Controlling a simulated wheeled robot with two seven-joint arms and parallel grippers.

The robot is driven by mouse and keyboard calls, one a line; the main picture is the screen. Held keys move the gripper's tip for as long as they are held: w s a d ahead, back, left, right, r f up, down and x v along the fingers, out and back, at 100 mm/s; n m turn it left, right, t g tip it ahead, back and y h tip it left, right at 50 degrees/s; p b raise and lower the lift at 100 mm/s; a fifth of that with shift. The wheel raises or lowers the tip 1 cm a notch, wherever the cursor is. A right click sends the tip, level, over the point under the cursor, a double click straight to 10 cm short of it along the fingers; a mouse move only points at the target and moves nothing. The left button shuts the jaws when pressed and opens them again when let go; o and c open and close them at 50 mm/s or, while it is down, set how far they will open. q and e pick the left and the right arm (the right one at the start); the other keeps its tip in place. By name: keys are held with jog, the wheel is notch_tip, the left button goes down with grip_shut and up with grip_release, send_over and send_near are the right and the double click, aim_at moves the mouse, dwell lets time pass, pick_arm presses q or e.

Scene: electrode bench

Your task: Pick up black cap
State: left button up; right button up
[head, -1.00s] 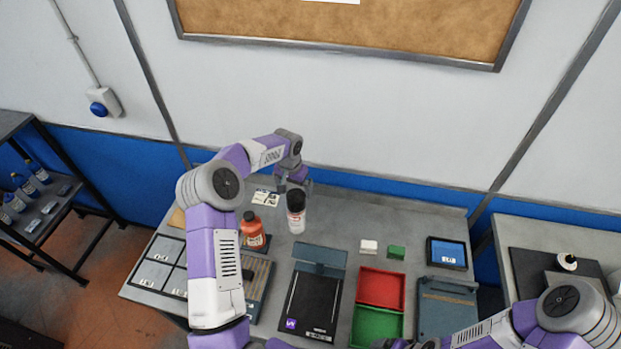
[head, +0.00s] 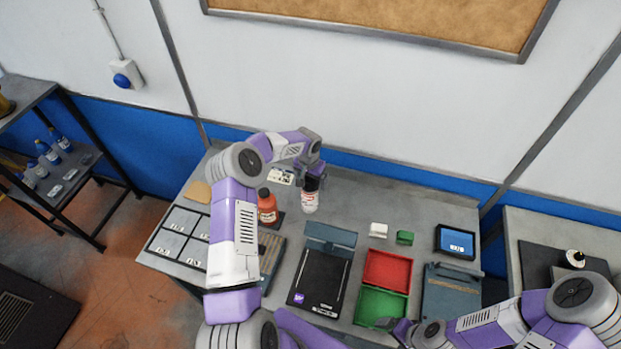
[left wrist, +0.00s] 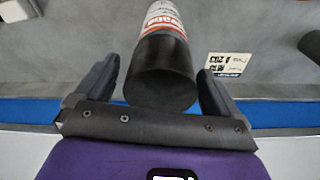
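The black cap (left wrist: 162,72) sits on top of a white can with red print (head: 309,203), which stands upright at the back of the bench. The can's label also shows in the left wrist view (left wrist: 163,16). My left gripper (head: 313,182) is at the cap, which it mostly hides in the head view. In the left wrist view its two fingers (left wrist: 157,88) are apart, one on each side of the cap, with a gap at both sides. My right gripper (head: 393,326) is low in the head view, near the green tray; its fingers are too small to judge.
A red-brown bottle (head: 267,208) stands close to the left of the can. A printed card (head: 280,177) lies behind. A black scale (head: 318,282), a red tray (head: 387,270), a green tray (head: 380,306) and a tablet (head: 455,242) fill the front and right.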

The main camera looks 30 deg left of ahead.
pick_arm(q)
jog(key=c, duration=1)
notch_tip(320, 180, up, 9)
jog(key=shift+b, duration=0.55)
pick_arm(e)
jog(key=shift+f, duration=0.55)
pick_arm(q)
jog(key=shift+d+r, duration=0.1)
jog(key=shift+r, duration=0.25)
pick_arm(e)
jog(key=shift+r, duration=0.15)
pick_arm(q)
jog(key=shift+p, duration=0.4)
pick_arm(e)
jog(key=shift+r, duration=0.25)
pick_arm(q)
jog(key=shift+s+f+p, duration=0.15)
jog(key=shift+p, duration=0.25)
jog(key=shift+f, duration=0.4)
jog(key=shift+f+b, duration=1.25)
jog(key=shift+f, duration=0.9)
jog(key=shift+c, duration=0.2)
pick_arm(e)
jog(key=shift+f, duration=0.9)
pick_arm(q)
jog(key=shift+f+b, duration=0.65)
jog(key=shift+f, duration=0.2)
pick_arm(e)
jog(key=shift+f, duration=0.6)
